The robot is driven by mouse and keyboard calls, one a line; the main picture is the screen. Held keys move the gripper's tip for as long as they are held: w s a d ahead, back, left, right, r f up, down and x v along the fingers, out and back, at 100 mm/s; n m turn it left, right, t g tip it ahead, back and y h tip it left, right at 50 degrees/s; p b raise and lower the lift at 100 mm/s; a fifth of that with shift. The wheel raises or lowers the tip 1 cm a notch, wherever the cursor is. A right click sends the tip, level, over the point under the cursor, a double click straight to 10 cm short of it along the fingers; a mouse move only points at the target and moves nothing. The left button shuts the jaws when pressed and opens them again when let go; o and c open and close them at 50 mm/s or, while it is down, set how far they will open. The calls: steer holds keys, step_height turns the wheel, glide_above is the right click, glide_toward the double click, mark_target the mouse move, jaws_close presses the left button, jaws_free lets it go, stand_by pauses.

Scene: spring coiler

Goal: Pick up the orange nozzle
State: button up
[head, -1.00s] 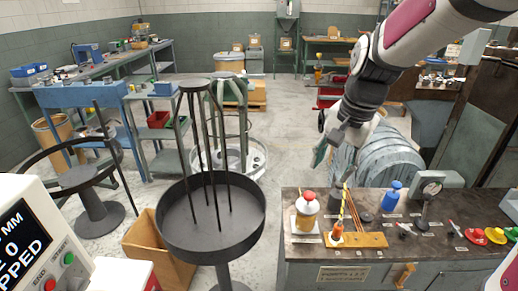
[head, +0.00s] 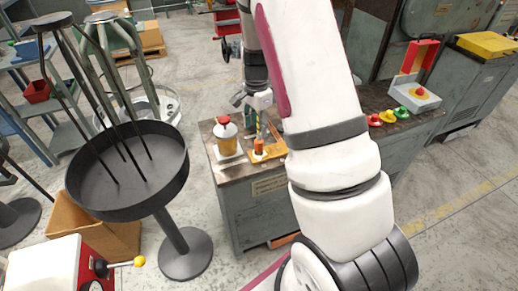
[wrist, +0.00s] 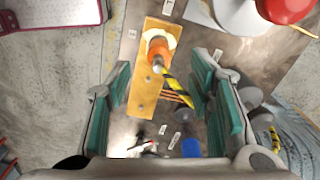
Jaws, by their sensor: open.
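The orange nozzle (head: 258,146) stands on a yellow-brown wooden board on the workbench. In the wrist view the nozzle (wrist: 157,48) has a pale ring around its base and sits on the board (wrist: 143,98). A yellow-and-black striped stick (wrist: 178,90) extends from beside its tip; I cannot tell if they are joined. My gripper (wrist: 168,95) is open and empty, its teal pads either side of the board in the picture. The nozzle shows ahead of the gap, toward the picture's top.
A bottle with a red cap (head: 226,134) stands left of the nozzle; its cap also shows in the wrist view (wrist: 287,8). A blue object (wrist: 190,147) lies near the wrist view's bottom. A black round tray stand (head: 128,170) is left of the bench.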

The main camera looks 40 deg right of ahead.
mark_target(259, 140)
step_height(259, 140, down, 3)
steer(key=shift+r, duration=0.2)
steer(key=f, duration=0.2)
steer(key=f+p, duration=0.1)
steer(key=f, duration=0.1)
steer(key=shift+s+d, duration=0.2)
steer(key=shift+d, duration=0.1)
steer(key=shift+w+f, duration=0.1)
steer(key=shift+f, duration=0.5)
jaws_close()
